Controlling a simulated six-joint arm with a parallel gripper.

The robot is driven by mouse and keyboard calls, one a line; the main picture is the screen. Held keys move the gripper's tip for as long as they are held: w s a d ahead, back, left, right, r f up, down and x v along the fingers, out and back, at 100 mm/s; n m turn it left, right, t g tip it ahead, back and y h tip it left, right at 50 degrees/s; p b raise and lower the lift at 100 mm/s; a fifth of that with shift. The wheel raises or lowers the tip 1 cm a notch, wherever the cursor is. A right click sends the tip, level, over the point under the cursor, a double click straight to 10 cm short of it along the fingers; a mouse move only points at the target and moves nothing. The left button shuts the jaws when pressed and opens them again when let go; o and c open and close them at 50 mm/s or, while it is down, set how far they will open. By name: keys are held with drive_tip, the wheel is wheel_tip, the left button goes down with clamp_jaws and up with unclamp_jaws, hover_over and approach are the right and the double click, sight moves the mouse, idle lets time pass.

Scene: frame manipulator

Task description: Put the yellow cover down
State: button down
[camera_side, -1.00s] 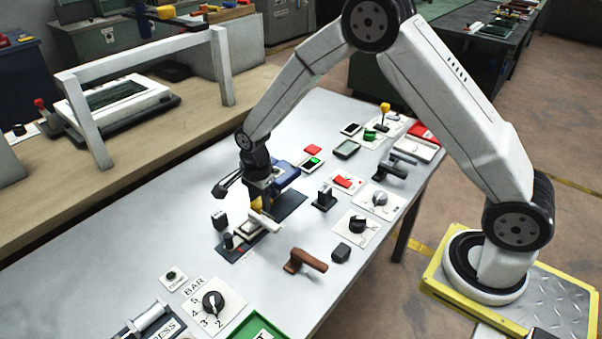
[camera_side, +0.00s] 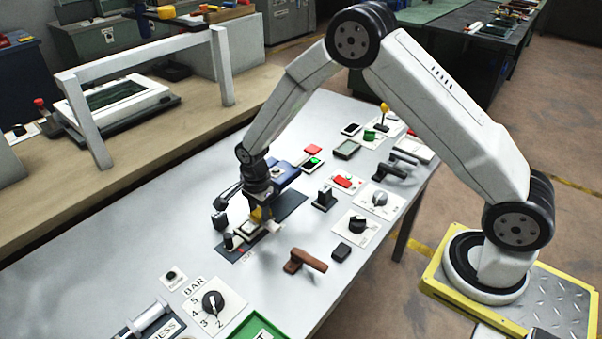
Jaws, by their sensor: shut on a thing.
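The yellow cover (camera_side: 257,215) is a small yellow piece over the dark plate with the light-framed fixture (camera_side: 248,231). My gripper (camera_side: 262,209) is shut on it from above, pointing down. The cover is small in view and partly hidden by the gripper, so I cannot tell whether it touches the fixture. A small black knob (camera_side: 229,241) stands at the left end of the same plate.
A black block (camera_side: 219,221) stands just left of the fixture. A brown lever (camera_side: 304,262) lies to the front right, and a black upright piece (camera_side: 324,199) to the right. A dial plate marked BAR (camera_side: 213,304) is nearer the front. Bare table lies between.

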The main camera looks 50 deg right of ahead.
sight(259, 212)
drive_tip(key=shift+f, duration=0.6)
drive_tip(key=shift+c, duration=1.4)
unclamp_jaws()
drive_tip(key=shift+s+f, duration=0.1)
wheel_tip(259, 212, up, 14)
drive_tip(key=shift+f, duration=0.25)
